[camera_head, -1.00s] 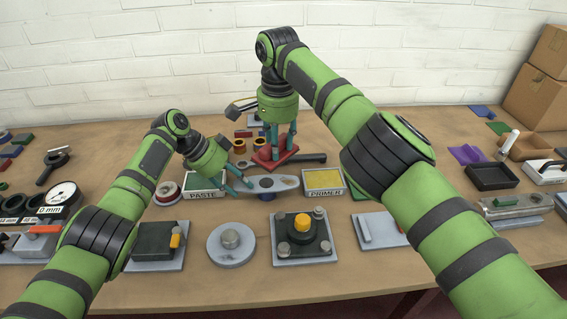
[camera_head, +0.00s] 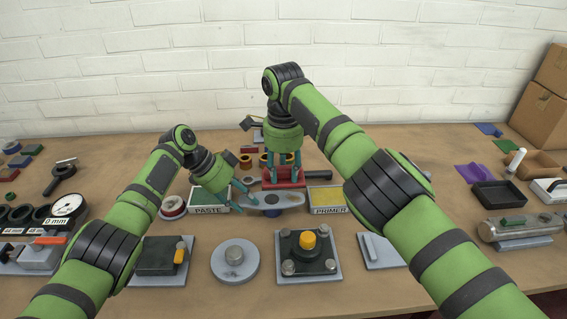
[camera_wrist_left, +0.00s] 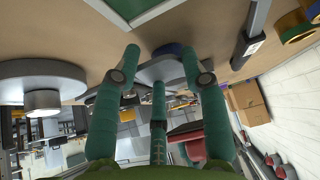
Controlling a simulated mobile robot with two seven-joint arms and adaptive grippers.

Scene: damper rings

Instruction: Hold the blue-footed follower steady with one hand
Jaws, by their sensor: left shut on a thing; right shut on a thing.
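The follower (camera_head: 272,201) is a flat grey lever with rounded ends, lying between the PASTE and PRIMER trays in the head view. My left gripper (camera_head: 243,197) is shut on its left end. In the left wrist view the grey follower (camera_wrist_left: 160,70) sits between the fingers, with a blue part (camera_wrist_left: 170,48) beside it. My right gripper (camera_head: 283,172) points down and is shut on a red piece (camera_head: 290,183), just behind the follower. I cannot tell whether the red piece touches the follower.
The PASTE tray (camera_head: 208,209) and PRIMER tray (camera_head: 328,200) flank the follower. In front stand a round grey plate (camera_head: 234,268) with a knob, and a fixture with a yellow cap (camera_head: 308,240).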

